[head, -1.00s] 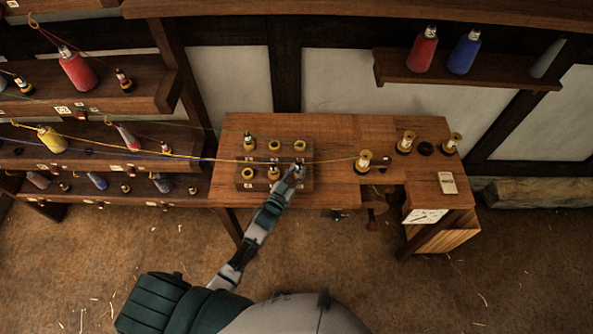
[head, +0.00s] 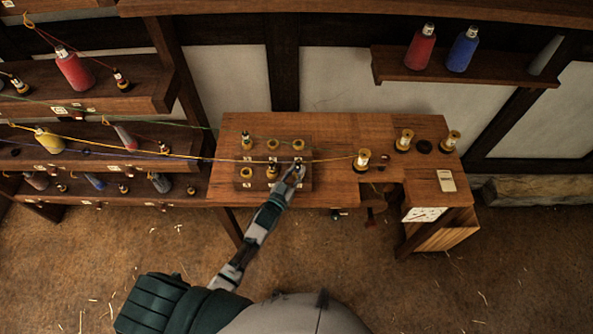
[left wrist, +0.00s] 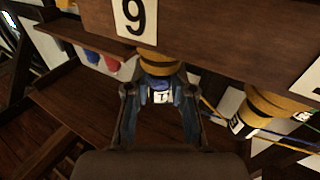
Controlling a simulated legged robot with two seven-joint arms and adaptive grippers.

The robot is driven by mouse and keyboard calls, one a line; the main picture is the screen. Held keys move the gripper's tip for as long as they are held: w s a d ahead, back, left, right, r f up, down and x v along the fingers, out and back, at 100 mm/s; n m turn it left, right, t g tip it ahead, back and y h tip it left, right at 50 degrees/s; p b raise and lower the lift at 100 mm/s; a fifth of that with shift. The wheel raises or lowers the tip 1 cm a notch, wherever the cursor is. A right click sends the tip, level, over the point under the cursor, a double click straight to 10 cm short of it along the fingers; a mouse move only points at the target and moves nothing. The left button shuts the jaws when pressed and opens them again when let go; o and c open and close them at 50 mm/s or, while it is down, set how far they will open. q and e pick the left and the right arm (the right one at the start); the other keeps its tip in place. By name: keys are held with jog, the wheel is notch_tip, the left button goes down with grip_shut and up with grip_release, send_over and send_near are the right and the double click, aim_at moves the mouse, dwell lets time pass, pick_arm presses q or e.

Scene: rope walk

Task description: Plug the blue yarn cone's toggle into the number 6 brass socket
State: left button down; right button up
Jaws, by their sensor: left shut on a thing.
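My left gripper (head: 294,172) is at the front right socket of the wooden socket block (head: 259,186) on the bench. In the left wrist view, which looks upside down, its two fingers (left wrist: 159,100) are closed around a toggle with blue on it and a white label (left wrist: 161,97). The toggle's end meets a brass socket (left wrist: 160,66) beside an inverted number 6 plate (left wrist: 133,17). How deep it sits is hidden. A blue cord (head: 135,154) runs from the left rack towards the block. My right gripper is not visible.
Toggles stand in the back left socket (head: 246,141) and front middle socket (head: 271,171). A red cone (head: 420,46) and another blue cone (head: 463,50) stand on the wall shelf.

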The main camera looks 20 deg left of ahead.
aim_at(297, 171)
pick_arm(q)
jog(key=shift+f, duration=0.25)
jog(key=c, duration=1.3)
grip_release()
jog(key=shift+o, duration=0.2)
jog(key=shift+s, duration=0.1)
jog(key=shift+p+v, duration=1.1)
jog(key=shift+v, duration=1.45)
jog(key=shift+p+v, duration=0.95)
jog(key=shift+v, duration=1.95)
jog(key=shift+a, duration=0.1)
